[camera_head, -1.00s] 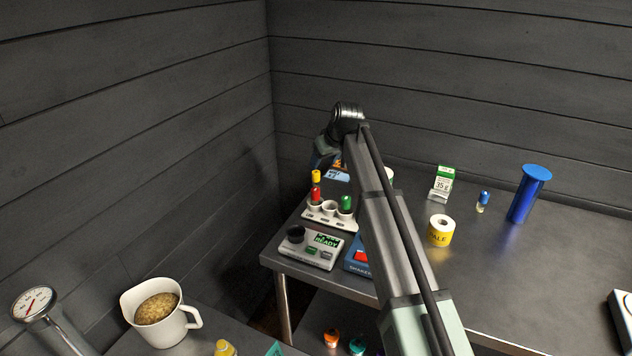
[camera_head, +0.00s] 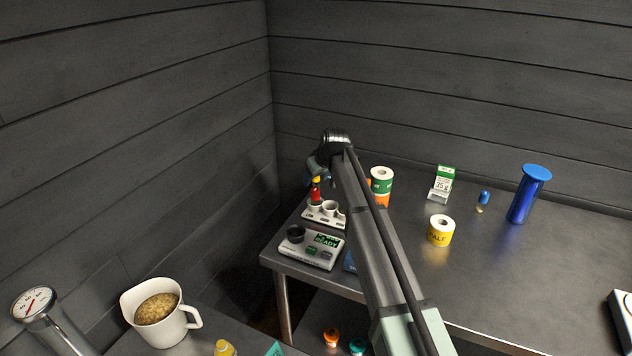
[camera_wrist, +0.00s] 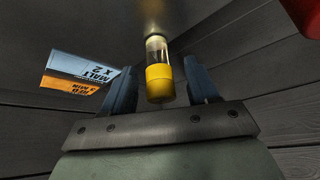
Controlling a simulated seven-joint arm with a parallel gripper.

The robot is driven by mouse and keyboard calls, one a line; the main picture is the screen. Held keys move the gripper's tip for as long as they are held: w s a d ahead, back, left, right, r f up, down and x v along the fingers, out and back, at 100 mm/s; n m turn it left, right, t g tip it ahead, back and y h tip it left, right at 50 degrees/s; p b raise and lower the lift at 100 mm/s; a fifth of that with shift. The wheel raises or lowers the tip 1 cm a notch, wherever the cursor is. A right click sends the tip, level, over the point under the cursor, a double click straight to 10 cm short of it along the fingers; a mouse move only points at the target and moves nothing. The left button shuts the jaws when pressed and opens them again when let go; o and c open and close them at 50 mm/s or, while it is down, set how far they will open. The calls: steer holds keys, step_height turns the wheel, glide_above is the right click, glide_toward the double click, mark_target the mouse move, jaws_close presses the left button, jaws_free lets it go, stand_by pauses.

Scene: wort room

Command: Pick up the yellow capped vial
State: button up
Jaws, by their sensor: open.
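The yellow capped vial (camera_wrist: 158,72) stands between my gripper's two blue fingers in the wrist view, its clear glass part showing beyond the yellow cap. My gripper (camera_wrist: 161,88) is open, with a gap visible on each side of the cap. In the head view a bit of the yellow cap (camera_head: 316,181) shows just below my gripper (camera_head: 319,174), behind the red capped vial (camera_head: 316,194). The lower part of the yellow vial is hidden there.
A blue and orange card (camera_wrist: 80,76) lies beside the vial. A READY device (camera_head: 312,249) is nearer.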

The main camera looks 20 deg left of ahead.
steer(key=c, duration=1)
steer(key=shift+c, duration=0.2)
steer(key=shift+r, duration=0.15)
